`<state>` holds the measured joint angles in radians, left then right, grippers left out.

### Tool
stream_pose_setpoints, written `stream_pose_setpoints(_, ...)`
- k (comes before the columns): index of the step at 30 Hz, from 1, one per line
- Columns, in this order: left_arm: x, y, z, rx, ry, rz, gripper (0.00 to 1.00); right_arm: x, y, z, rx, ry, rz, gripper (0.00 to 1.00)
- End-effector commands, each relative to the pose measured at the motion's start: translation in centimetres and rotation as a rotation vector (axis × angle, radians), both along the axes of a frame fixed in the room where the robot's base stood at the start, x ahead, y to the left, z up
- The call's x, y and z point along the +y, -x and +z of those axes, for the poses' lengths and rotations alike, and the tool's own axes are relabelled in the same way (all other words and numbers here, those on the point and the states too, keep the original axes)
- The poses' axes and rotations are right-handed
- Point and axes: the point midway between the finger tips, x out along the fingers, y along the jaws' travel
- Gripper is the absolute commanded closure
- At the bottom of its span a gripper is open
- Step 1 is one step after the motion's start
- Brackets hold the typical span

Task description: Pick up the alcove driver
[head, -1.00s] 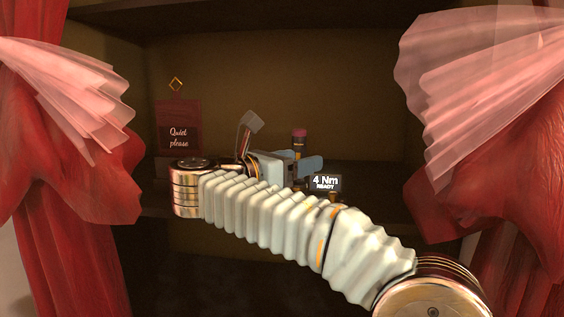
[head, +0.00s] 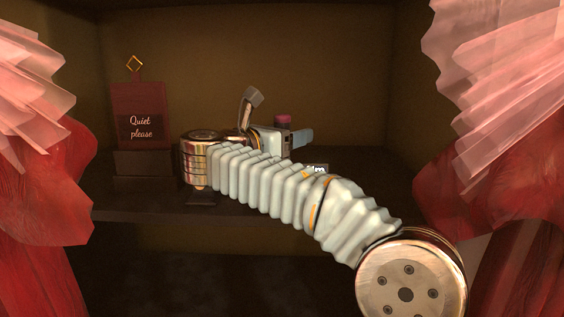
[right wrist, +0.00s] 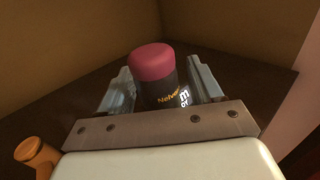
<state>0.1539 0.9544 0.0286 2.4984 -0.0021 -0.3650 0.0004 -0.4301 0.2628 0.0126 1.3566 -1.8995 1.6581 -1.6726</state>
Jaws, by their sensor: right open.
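The alcove driver (head: 283,121) stands upright on the alcove shelf, with a pink-red cap and a dark body. In the head view its lower part is hidden behind my right gripper and arm. In the right wrist view the driver (right wrist: 154,78) stands between the two grey-blue fingers. My right gripper (head: 296,138) is open, one finger on each side of the driver; in the right wrist view the gripper (right wrist: 158,90) shows a small gap at the right finger. Contact at the left finger cannot be told. My left gripper is not in view.
A dark red "Quiet please" sign (head: 140,115) stands at the left on the shelf (head: 140,207). A small display (head: 316,168) is mostly hidden by my arm. Red curtains (head: 45,190) flank the opening. Bare shelf lies between sign and gripper.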

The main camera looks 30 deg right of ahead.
Motion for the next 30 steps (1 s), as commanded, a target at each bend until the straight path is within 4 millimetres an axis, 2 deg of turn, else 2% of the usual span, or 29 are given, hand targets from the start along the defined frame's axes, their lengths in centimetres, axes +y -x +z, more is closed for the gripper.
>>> stream_pose_setpoints(4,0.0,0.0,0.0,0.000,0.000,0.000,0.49,0.0,0.0,0.0,0.000,0.000,0.000,0.35)
stream_pose_setpoints(5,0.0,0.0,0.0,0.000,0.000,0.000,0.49,0.0,0.0,0.0,0.000,0.000,0.000,0.38)
stream_pose_setpoints(16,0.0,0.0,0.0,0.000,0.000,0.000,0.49,0.1,0.0,0.0,0.000,0.000,0.000,0.95)
stream_pose_setpoints(24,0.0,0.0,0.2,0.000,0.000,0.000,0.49,0.1,0.0,0.6,-0.002,0.000,0.000,0.95)
stream_pose_setpoints(26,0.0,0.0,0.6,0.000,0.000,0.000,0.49,0.1,0.0,1.4,-0.004,0.000,0.000,0.95)
stream_pose_setpoints(30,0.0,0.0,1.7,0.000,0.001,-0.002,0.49,0.1,0.0,4.4,-0.006,-0.001,0.001,0.95)
